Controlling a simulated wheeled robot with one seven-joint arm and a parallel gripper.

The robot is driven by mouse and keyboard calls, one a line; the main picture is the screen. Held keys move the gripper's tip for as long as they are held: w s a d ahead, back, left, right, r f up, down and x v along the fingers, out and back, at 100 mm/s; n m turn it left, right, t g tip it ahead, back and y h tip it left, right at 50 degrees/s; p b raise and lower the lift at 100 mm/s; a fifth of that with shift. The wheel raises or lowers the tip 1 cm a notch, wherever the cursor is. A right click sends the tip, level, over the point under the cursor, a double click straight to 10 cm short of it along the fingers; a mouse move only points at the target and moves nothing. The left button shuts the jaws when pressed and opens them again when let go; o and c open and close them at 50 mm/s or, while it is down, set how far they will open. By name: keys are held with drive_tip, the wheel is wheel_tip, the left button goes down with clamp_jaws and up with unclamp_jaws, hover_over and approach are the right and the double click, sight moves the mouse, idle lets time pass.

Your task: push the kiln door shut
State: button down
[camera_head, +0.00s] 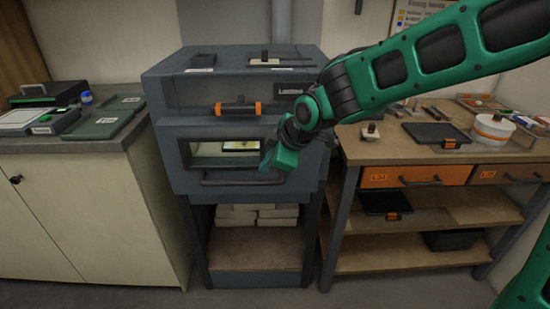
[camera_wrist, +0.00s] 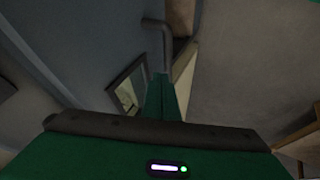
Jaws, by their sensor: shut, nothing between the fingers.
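The grey kiln (camera_head: 170,95) stands in the middle of the head view. Its front door (camera_head: 175,165) has a window (camera_head: 215,149), through which a lit inside and a small yellowish piece show. A dark bar handle (camera_head: 225,182) runs along the door's lower part. The door looks nearly flush with the body; I cannot tell if it is fully shut. My gripper (camera_head: 268,167) is shut and empty, in front of the door's right half, overlapping the window's right end. In the wrist view its fingertips (camera_wrist: 160,76) point at the door face, beside the handle (camera_wrist: 163,35); contact is unclear.
A wooden workbench (camera_head: 375,155) with a tray, a white pot and drawers stands right of the kiln. A counter (camera_head: 60,148) with green boards stands left. White bricks (camera_head: 237,213) lie on the shelf under the kiln. The floor in front looks clear.

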sight(265, 150)
drive_tip(key=w, duration=0.1)
drive_tip(key=w+f, duration=0.2)
drive_tip(key=w, duration=0.1)
drive_tip(key=shift+a+f, duration=0.15)
drive_tip(key=shift+a, duration=0.25)
drive_tip(key=shift+w, duration=0.7)
drive_tip(key=w, duration=0.4)
drive_tip(key=shift+w, duration=0.2)
drive_tip(key=shift+w+d+r, duration=0.15)
drive_tip(key=shift+w+r, duration=0.05)
